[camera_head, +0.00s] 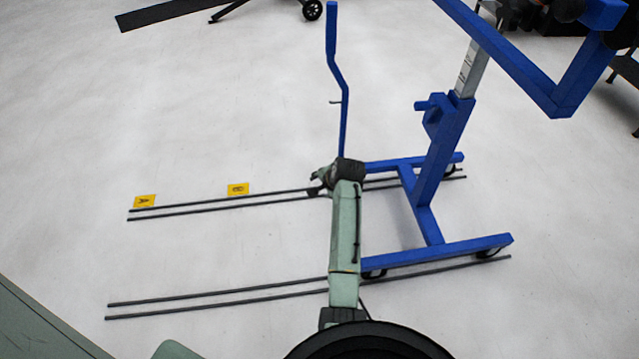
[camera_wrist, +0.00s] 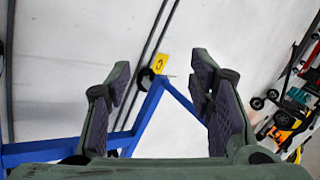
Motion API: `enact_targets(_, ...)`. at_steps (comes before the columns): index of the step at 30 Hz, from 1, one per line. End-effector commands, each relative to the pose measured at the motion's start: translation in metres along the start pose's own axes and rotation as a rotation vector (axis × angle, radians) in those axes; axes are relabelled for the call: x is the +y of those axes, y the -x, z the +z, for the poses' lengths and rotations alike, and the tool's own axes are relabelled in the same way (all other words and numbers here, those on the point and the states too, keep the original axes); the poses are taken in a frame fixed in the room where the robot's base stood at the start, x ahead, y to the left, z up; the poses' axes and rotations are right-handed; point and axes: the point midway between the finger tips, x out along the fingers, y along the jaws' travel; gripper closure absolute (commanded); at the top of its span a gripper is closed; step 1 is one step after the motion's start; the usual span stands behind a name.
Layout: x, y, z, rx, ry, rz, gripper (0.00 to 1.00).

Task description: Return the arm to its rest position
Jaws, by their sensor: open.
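My gripper (camera_wrist: 160,95) is open in the wrist view, with its two padded fingers wide apart and nothing between them. In the head view my green arm (camera_head: 345,240) reaches forward from the bottom middle, and its far end is beside the blue frame's upright bar. The fingers cannot be made out clearly there. The blue wheeled frame (camera_head: 428,205) stands just right of my arm. Part of the same blue frame (camera_wrist: 150,105) shows beyond the fingers in the wrist view.
Dark rails (camera_head: 220,296) run along the pale floor under the frame. Yellow markers (camera_head: 238,189) lie by the far rails. A dark bench (camera_head: 170,13) is at the top left. Colourful equipment (camera_wrist: 285,120) stands at the right of the wrist view. The floor left of my arm is mostly clear.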

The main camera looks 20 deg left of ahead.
Motion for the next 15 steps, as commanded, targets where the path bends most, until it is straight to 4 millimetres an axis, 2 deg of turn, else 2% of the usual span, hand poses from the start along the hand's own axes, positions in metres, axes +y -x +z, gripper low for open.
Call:
enact_targets(5,-0.0077,0.0028,-0.0007,0.011,0.017,-0.015,0.52)
enact_targets(15,-0.0081,0.0031,-0.0009,0.012,0.018,-0.016,0.52)
